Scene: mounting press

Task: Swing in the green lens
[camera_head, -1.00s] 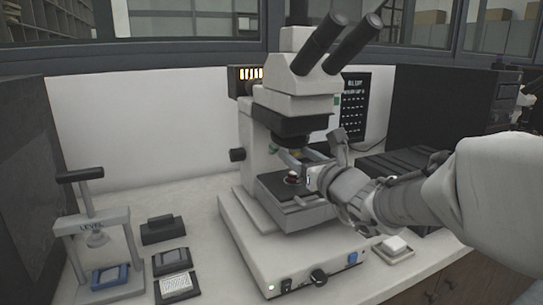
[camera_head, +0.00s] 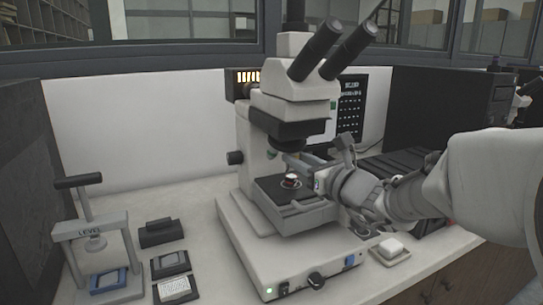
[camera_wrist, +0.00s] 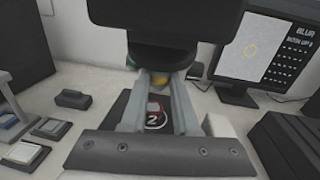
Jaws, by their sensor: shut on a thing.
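The microscope (camera_head: 297,105) stands in the middle of the bench, with its lenses under the dark head. My gripper (camera_wrist: 158,82) reaches in from the right, below the head. Its fingers are shut on a lens with a yellow band (camera_wrist: 160,79), seen between the fingertips in the wrist view. A small teal-green lens (camera_head: 271,154) shows left of the fingers in the head view. The other lenses are hidden by the head and the fingers. A round sample marked 2 (camera_wrist: 155,116) lies on the dark stage (camera_head: 283,212) below my fingers.
A monitor (camera_wrist: 262,55) reading BLUR stands behind on the right. A levelling press (camera_head: 92,235) and small dark trays (camera_head: 170,263) stand at the left. A white pad (camera_head: 391,247) lies near the base's right side. The stage and eyepieces are close to my arm.

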